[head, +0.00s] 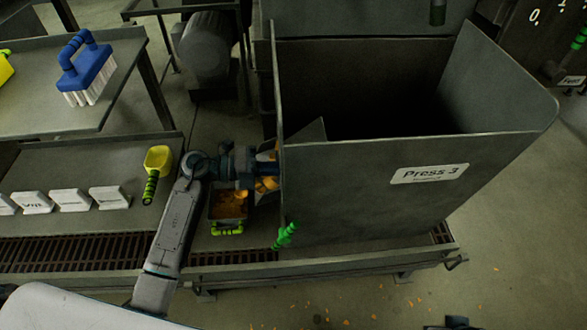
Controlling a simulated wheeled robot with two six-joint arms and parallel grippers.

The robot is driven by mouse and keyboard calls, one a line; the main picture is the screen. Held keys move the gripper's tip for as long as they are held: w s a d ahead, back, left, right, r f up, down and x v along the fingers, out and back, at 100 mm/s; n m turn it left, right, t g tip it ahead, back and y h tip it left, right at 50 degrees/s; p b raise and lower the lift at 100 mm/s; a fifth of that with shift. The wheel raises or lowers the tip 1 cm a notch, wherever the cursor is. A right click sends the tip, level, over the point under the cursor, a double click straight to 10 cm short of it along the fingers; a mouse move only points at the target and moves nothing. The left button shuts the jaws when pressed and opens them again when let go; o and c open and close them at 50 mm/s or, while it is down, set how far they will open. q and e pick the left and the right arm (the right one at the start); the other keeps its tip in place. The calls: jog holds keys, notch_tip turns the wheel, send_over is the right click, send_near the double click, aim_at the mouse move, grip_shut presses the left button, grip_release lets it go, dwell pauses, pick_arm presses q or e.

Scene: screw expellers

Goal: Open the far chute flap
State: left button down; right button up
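The hopper of Press 3 (400,200) is a large grey open-topped box in the middle and right. A green handle (285,236) sticks out near its lower left corner; I cannot tell which flap it belongs to. My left gripper (264,170) reaches in from the left and is at the hopper's left side, beside some orange material (268,184). Its fingertips are partly hidden, so I cannot tell whether it is open, shut or holding something. I cannot make out the far chute flap. A dark part at the bottom edge may be my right gripper (455,322), mostly cut off.
A tray of orange bits (228,206) with a green handle stands below my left gripper. A yellow scoop (157,162) and several white blocks (73,200) lie on the left bench. A blue brush (85,70) is on the table behind. Orange scraps litter the floor.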

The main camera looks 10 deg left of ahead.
pick_arm(q)
jog(key=shift+v, duration=2.4)
